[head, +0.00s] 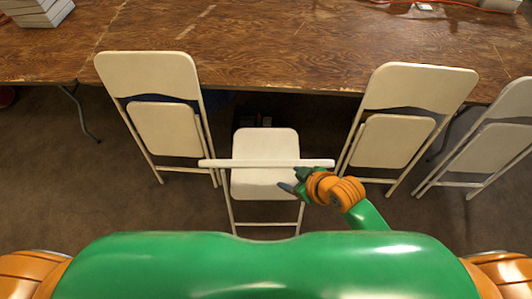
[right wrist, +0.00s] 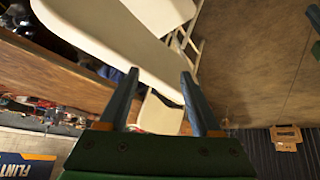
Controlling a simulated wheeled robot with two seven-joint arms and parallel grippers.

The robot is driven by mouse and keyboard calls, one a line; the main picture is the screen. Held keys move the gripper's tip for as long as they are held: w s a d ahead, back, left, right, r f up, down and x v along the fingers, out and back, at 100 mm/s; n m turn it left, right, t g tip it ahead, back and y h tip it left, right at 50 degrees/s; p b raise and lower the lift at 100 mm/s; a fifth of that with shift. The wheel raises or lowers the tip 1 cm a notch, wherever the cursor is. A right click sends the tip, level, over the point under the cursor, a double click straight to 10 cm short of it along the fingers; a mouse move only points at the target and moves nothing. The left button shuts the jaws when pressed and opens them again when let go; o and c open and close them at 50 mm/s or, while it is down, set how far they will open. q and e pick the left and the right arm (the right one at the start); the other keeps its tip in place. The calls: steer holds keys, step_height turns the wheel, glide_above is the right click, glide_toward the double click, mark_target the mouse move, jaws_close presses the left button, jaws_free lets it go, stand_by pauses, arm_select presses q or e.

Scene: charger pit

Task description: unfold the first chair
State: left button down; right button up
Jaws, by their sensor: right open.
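The middle white chair's seat (head: 264,183) lies spread out, with its legs reaching down to the floor. Its backrest (head: 240,163) shows edge-on as a thin bar across the seat. My right gripper (head: 291,181) is open at the seat's right side, just below the right end of that bar; I cannot tell whether it touches the chair. In the right wrist view, the two fingers (right wrist: 160,73) stand apart with a white chair panel (right wrist: 110,40) beyond them. My left gripper is out of view.
Folded white chairs stand upright at the left (head: 165,130), the right (head: 393,142) and the far right (head: 500,148). Wooden tables (head: 270,45) run behind them. Brown floor (head: 60,200) is open at the left front.

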mark_target(271, 163)
steer(key=w+a+r+n+y+p, duration=0.1)
steer(key=w+a+r+n+y, duration=0.1)
steer(key=a+r+n, duration=0.3)
steer(key=d+n+g, duration=0.2)
steer(key=d+n, duration=0.3)
steer(key=d, duration=0.1)
steer(key=shift+y, duration=0.3)
steer(key=b+x, duration=0.3)
steer(key=x, duration=0.1)
steer(key=b+x, duration=0.4)
steer(key=shift+d+f, duration=0.25)
steer(key=shift+f, duration=0.05)
steer(key=b+x, duration=0.1)
steer(key=x, duration=0.1)
steer(key=b+x, duration=0.1)
steer(key=x, duration=0.1)
steer(key=b+x, duration=0.2)
steer(key=shift+w+a+r, duration=0.25)
steer(key=shift+w+r, duration=0.05)
steer(key=shift+w, duration=0.15)
steer(key=shift+a+r, duration=0.1)
steer(key=shift+r, duration=0.05)
jaws_close()
